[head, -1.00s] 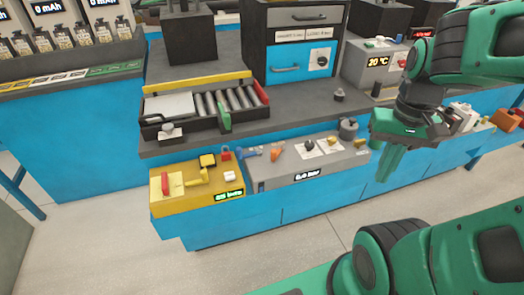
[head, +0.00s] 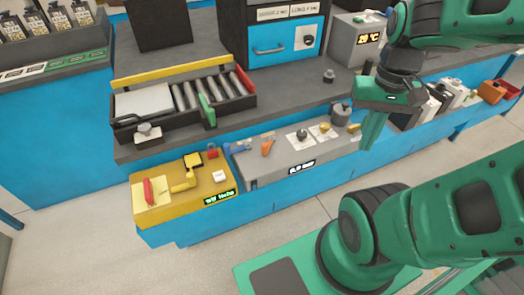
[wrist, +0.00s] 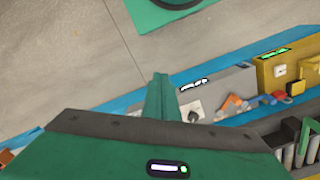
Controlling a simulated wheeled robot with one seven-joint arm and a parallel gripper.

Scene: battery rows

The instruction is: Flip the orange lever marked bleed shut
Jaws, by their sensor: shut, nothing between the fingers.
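The orange lever (head: 267,147) stands on the top left part of a grey panel box (head: 342,147). It also shows in the wrist view (wrist: 233,103), right of my fingers. Its marking is not legible. My gripper (head: 367,147) is shut and empty, pointing down near the right end of the grey box, well to the right of the orange lever. In the wrist view my closed green fingers (wrist: 160,76) lie apart from the lever.
A blue lever (head: 240,147) sits left of the orange one. Dark and yellow knobs (head: 302,134) on white plates and a grey pot (head: 341,113) lie between lever and gripper. A yellow box (head: 210,185) with a red lever adjoins at left. A roller tray (head: 125,123) stands behind.

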